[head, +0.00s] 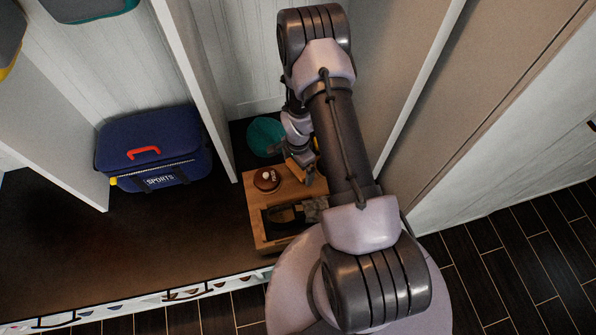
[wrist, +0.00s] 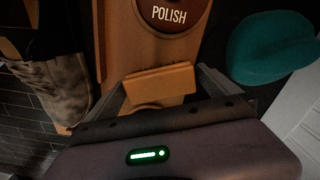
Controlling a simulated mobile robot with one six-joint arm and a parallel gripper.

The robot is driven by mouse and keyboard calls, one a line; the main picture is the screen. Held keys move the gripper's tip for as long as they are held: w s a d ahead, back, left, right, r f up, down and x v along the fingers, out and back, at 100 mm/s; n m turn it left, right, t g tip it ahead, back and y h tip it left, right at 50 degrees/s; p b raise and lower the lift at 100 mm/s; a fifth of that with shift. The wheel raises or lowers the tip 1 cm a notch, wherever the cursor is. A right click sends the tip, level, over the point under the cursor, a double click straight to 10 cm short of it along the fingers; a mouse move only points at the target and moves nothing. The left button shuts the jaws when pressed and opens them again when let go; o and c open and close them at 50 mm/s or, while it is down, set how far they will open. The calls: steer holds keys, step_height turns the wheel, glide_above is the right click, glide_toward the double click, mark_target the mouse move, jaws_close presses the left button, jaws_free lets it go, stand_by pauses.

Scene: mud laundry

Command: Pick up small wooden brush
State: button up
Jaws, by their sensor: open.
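A small light-wood piece, which looks like the small wooden brush (wrist: 158,82), lies between the fingers of my gripper (wrist: 162,90) in the wrist view. My gripper is open, with one finger on each side of the piece; I cannot tell whether they touch it. In the head view my gripper (head: 301,170) is over the right back part of a wooden box (head: 257,229), and my arm hides much of that area.
A round dark-red polish tin (head: 267,178) sits on the box, left of my gripper. A dark object with a grey cloth-like piece (head: 316,208) lies in the box's front opening. A teal item (head: 265,137) is behind. A blue sports bag (head: 153,148) and white partitions stand left.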

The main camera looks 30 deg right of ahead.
steer(key=shift+r, duration=0.15)
steer(key=c, duration=1.4)
steer(key=shift+o, duration=0.2)
step_height(320, 180, up, 10)
steer(key=p, duration=0.3)
steer(key=shift+p, duration=0.35)
